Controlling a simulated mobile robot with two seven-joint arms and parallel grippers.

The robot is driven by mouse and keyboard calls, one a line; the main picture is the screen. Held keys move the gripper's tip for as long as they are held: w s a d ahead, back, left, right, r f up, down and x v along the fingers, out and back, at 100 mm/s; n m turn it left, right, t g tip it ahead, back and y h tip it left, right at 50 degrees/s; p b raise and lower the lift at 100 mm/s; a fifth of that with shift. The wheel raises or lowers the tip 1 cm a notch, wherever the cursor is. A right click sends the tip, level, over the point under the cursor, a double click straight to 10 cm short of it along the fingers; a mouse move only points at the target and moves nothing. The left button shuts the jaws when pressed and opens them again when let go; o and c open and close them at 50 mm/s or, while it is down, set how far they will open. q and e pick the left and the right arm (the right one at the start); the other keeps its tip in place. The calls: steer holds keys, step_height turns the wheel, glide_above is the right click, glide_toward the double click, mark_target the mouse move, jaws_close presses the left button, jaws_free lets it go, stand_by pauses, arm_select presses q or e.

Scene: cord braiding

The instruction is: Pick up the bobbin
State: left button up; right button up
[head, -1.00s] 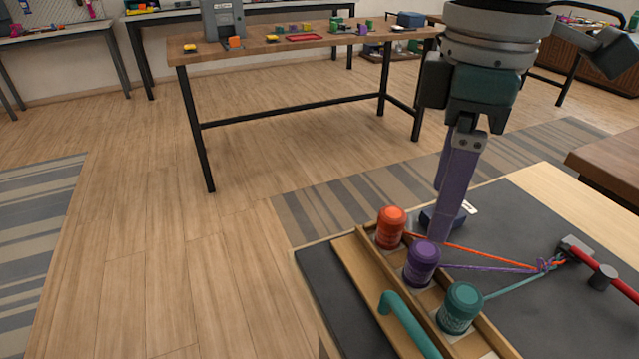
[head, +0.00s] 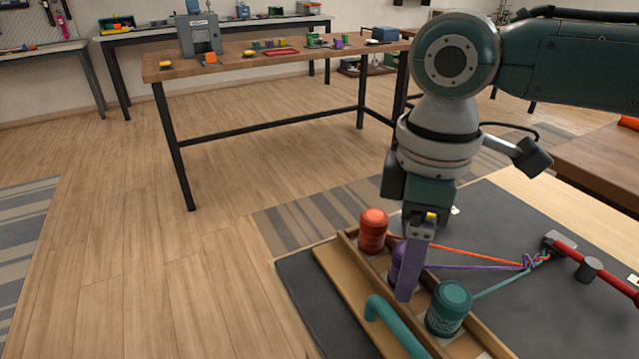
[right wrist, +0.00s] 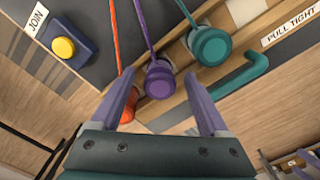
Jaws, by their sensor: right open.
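Three bobbins sit in a row in a wooden rack: orange (head: 372,231), purple (head: 394,263) and teal (head: 449,308). A cord runs from each to a knot (head: 535,261). My right gripper (right wrist: 161,76) is open and points down at the rack. In the right wrist view the purple bobbin (right wrist: 159,79) lies between its two purple fingers, the orange bobbin (right wrist: 127,108) is by the left finger and the teal bobbin (right wrist: 210,46) is beyond the right one. In the head view a finger hides much of the purple bobbin. My left gripper is not in view.
A teal curved handle (head: 396,325) stands at the rack's front. A red bar (head: 610,280) with a clamp lies to the right on the dark mat. A yellow button on a blue base (right wrist: 63,48) is beside the rack. A workbench (head: 280,62) stands behind.

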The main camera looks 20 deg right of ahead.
jaws_close()
stand_by(0.4)
steer(key=shift+r, duration=0.1)
